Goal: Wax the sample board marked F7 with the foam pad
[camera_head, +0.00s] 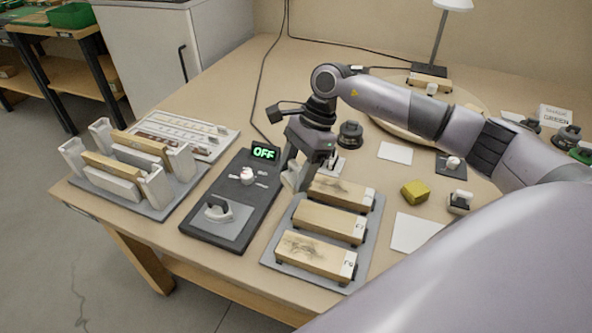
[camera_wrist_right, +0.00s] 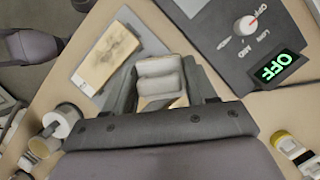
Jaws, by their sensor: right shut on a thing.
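My right gripper (camera_head: 298,182) is shut on a pale grey block that looks like the foam pad; the block also shows between the fingers in the right wrist view (camera_wrist_right: 160,78). It is low at the left ends of the boards on a grey tray (camera_head: 367,250); contact is unclear. Three wooden boards lie there: a dark-smeared back board (camera_head: 342,191), a plainer middle board (camera_head: 322,221) whose small label seems to read F7, and a dark-smeared front board (camera_head: 308,254). A smeared board (camera_wrist_right: 108,55) shows in the right wrist view. My left gripper is not in view.
Left of the tray, a dark panel (camera_head: 207,236) carries a small iron (camera_head: 218,209), a dial and an OFF display (camera_head: 263,153). A rack (camera_head: 150,213) with boards stands farther left. A yellow block (camera_head: 415,192) and white sheets lie right, partly near my arm.

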